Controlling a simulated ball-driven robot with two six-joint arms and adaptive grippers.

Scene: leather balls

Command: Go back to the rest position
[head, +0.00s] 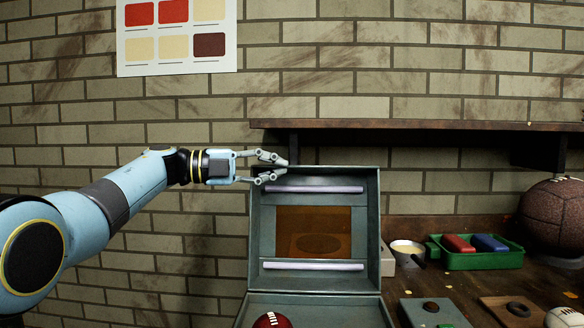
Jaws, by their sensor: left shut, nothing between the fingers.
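My left arm comes in from the left side of the head view, light blue with dark joints. Its gripper (284,168) is shut and empty, pointing right at the top edge of an open grey-green box (372,230). I cannot tell whether the fingers touch the box. My right gripper is not in view.
A dark red ball (270,321) with white stitching lies at the box's front. A green tray (480,262) holds a red and a blue block. A large brown leather ball (553,217) and a small white bowl (407,253) stand nearby. A wooden shelf (430,126) runs above.

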